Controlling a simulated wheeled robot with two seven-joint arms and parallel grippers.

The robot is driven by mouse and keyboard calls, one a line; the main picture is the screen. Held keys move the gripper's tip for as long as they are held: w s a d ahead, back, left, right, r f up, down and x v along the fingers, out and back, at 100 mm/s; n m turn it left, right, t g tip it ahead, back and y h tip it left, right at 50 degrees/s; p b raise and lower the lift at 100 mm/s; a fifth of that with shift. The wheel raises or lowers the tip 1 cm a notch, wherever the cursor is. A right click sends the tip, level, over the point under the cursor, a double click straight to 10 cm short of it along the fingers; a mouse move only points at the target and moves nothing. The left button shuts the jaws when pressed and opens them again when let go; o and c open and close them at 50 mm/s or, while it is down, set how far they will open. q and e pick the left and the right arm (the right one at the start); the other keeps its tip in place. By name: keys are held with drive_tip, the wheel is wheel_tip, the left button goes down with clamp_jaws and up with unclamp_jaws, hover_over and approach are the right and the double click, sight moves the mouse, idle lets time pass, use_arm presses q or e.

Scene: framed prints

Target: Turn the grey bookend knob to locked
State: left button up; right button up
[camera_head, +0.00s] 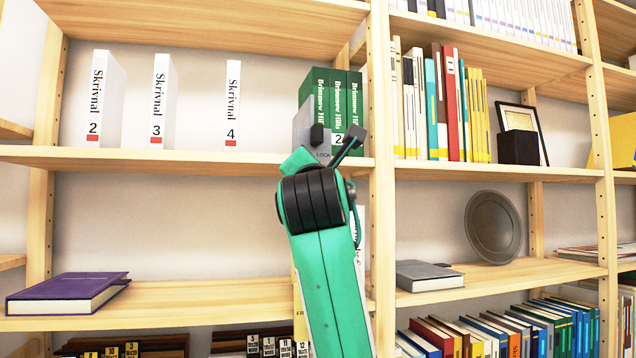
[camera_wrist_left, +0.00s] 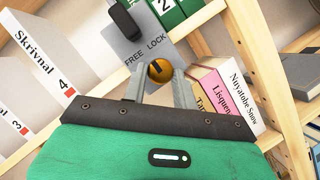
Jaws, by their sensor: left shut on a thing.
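The grey bookend (camera_head: 304,124) stands on the middle shelf beside green books, with a black block on its face. In the left wrist view its grey plate (camera_wrist_left: 140,50) carries the words FREE and LOCK. Below them is a round yellow-orange knob (camera_wrist_left: 159,70) with a dark mark; I cannot tell for sure which word the mark points to. My left gripper (camera_wrist_left: 160,76) has one grey finger on each side of the knob and is shut on it. In the head view my arm hides the knob and the fingertips. My right gripper is not in view.
White Skrivnal binders (camera_head: 233,104) stand left of the bookend, with free shelf between. Green books (camera_head: 340,95) stand close behind it and to the right. A wooden upright (camera_head: 382,200) is just right of my arm. A purple book (camera_head: 66,290) lies on the lower shelf.

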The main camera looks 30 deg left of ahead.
use_arm(q)
drive_tip(key=shift+s+a+r+m+g+h+b, duration=0.1)
drive_tip(key=shift+m+g+h+b, duration=0.35)
drive_tip(key=shift+m, duration=1.2)
drive_tip(key=shift+d+r+m+g+h+b, duration=0.25)
drive_tip(key=shift+m+h, duration=0.45)
drive_tip(key=shift+m, duration=0.9)
drive_tip(key=shift+s+a+m+g+h+b, duration=0.1)
drive_tip(key=shift+a+m+g+h+b, duration=0.3)
drive_tip(key=shift+m, duration=1.25)
drive_tip(key=shift+d, duration=0.15)
drive_tip(key=shift+w, duration=0.1)
drive_tip(key=o, duration=1)
drive_tip(key=shift+c, duration=0.2)
